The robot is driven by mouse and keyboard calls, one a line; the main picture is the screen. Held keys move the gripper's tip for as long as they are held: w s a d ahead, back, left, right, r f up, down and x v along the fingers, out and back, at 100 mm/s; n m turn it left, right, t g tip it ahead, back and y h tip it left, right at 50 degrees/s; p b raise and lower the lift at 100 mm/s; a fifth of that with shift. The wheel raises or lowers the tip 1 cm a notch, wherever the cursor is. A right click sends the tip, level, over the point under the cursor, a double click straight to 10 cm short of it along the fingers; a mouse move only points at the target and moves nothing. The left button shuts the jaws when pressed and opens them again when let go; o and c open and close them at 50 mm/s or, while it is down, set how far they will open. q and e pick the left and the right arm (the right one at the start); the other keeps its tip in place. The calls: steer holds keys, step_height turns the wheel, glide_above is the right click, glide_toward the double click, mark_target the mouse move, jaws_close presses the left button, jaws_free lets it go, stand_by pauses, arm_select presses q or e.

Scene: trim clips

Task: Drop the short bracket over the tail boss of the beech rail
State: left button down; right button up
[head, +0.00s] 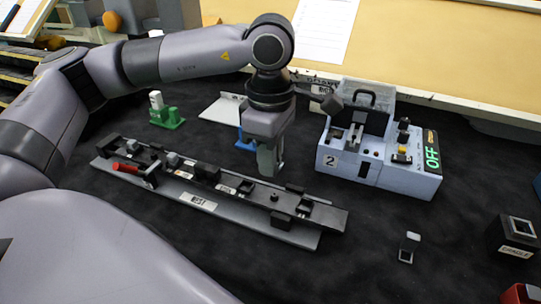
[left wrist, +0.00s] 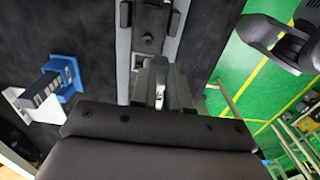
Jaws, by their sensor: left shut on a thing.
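My left gripper (head: 268,170) hangs above the back edge of the rail, right of its middle. It is shut on a small grey piece, mostly hidden by the fingers, which I take for the short bracket; it shows between the fingers in the left wrist view (left wrist: 172,92). The rail (head: 235,183) looks black, not beech, and lies along the grey nest (head: 197,202). Several dark blocks and a small round knob (head: 275,197) stand on it. I cannot tell which is the tail boss. In the left wrist view the rail (left wrist: 150,15) passes just beyond the fingertips. My right gripper is not in view.
A red-handled clamp (head: 127,167) sits at the nest's left end. A pale blue machine (head: 375,160) reading OFF stands right of the gripper. A small grey part (head: 409,247) and a dark cradle block (head: 516,236) are at right. The mat in front of the nest is clear.

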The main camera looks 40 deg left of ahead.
arm_select(q)
steer(key=shift+f, duration=0.15)
step_height(320, 180, down, 6)
steer(key=b, duration=0.5)
steer(key=shift+r, duration=0.2)
steer(key=shift+b, duration=0.8)
stand_by(1.3)
steer(key=shift+f+b, duration=1.35)
steer(key=shift+f, duration=0.05)
steer(key=c, duration=1)
jaws_free()
steer(key=shift+r, duration=0.1)
steer(key=shift+c, duration=0.2)
